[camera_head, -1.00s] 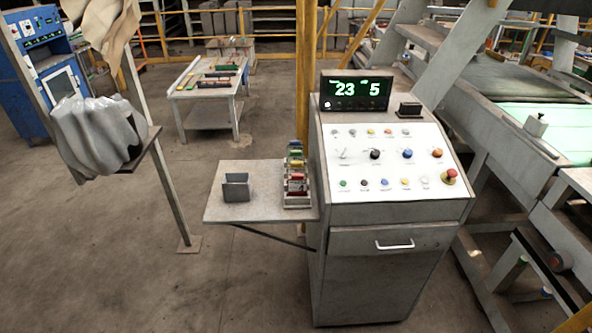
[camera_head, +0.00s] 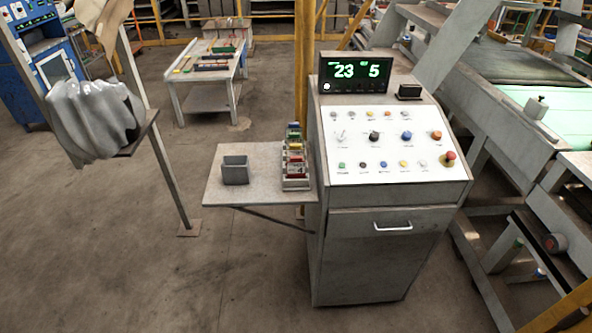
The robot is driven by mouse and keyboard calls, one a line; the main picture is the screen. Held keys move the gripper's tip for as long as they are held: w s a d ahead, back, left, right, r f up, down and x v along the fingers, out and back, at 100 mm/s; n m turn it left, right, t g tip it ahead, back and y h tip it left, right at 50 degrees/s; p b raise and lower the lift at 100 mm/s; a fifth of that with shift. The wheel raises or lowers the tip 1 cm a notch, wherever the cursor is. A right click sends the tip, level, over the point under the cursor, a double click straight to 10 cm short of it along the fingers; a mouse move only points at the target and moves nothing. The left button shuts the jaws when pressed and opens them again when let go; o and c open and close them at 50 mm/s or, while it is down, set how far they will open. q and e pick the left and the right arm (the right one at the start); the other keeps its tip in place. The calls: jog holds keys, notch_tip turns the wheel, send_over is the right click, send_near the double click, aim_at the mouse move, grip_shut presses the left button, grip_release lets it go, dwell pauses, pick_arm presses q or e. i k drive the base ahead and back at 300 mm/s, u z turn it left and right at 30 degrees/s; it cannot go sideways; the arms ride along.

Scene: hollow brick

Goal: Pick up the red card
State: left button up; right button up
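A narrow card rack (camera_head: 296,184) stands on the grey side shelf (camera_head: 222,194), against the left side of the control console. It holds several upright coloured cards in a row. A red card (camera_head: 296,169) shows toward the front of the row, with yellow, green and blue ones behind. The cards are small in the picture, and I cannot tell whether there is more than one red card. Neither of my grippers is in view.
An empty grey holder (camera_head: 236,171) stands on the shelf left of the rack. The control console (camera_head: 385,180) with buttons and a display (camera_head: 355,71) stands to the right. A post with a small ledge and grey sacks (camera_head: 95,120) is at left. The floor before the shelf is clear.

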aim_at(296, 168)
jog(key=u, duration=0.25)
jog(key=i, duration=0.55)
jog(key=u, duration=0.3)
